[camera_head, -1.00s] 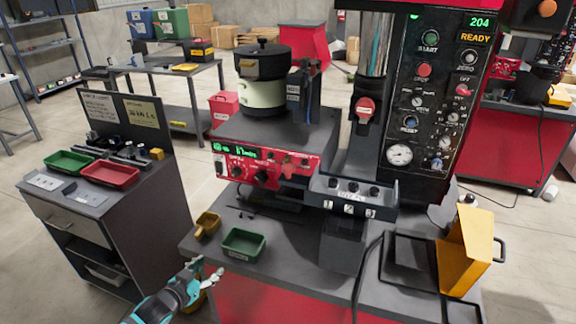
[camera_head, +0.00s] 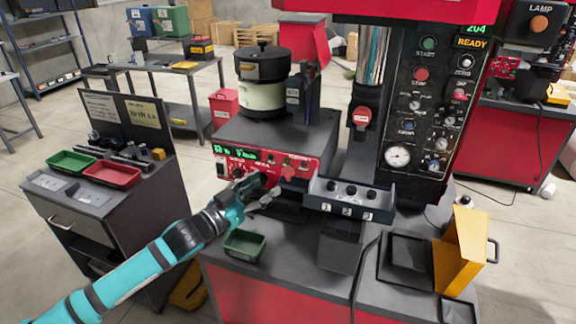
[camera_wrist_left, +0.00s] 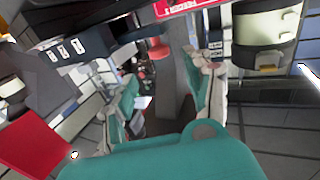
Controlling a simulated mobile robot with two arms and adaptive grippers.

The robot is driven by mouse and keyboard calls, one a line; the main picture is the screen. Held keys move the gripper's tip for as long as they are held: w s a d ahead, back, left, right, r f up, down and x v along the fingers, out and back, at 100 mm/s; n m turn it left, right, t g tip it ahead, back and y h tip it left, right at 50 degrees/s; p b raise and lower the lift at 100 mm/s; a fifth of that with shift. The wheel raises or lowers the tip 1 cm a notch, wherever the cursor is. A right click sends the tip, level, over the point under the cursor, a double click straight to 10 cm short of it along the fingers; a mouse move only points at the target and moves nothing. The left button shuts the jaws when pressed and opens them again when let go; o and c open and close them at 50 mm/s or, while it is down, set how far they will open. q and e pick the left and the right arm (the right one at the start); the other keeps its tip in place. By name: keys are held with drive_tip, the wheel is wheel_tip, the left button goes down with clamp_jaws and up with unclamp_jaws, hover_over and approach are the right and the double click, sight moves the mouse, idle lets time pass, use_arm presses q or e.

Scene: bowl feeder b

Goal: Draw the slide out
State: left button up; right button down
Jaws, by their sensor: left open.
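My left gripper (camera_head: 268,193) is open and empty, in front of the red control panel (camera_head: 230,165) of the bowl feeder. In the left wrist view its two fingers (camera_wrist_left: 165,88) stand apart, with a red knob (camera_wrist_left: 158,50) beyond and between them. In the head view a red knob (camera_head: 290,171) shows at the panel's right, just above the fingertips; I see no contact. I cannot make out clearly which part is the slide. The dark block numbered 1, 2, 3 (camera_head: 347,207) is to the right of the gripper. My right gripper is not in view.
The feeder bowl (camera_head: 262,95) stands above the panel. A green bin (camera_head: 243,246) sits on the bench below my left gripper. A side cart (camera_head: 80,205) with trays is at left.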

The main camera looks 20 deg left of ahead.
sight(284, 174)
use_arm(q)
drive_tip(key=p+x, duration=0.2)
drive_tip(key=x, duration=0.7)
drive_tip(key=shift+w+d, duration=0.1)
drive_tip(key=shift+w, duration=0.1)
drive_tip(key=shift+c, duration=0.4)
drive_tip(key=c, duration=0.9)
clamp_jaws()
drive_tip(key=shift+w+f, duration=0.1)
drive_tip(key=shift+f, duration=0.05)
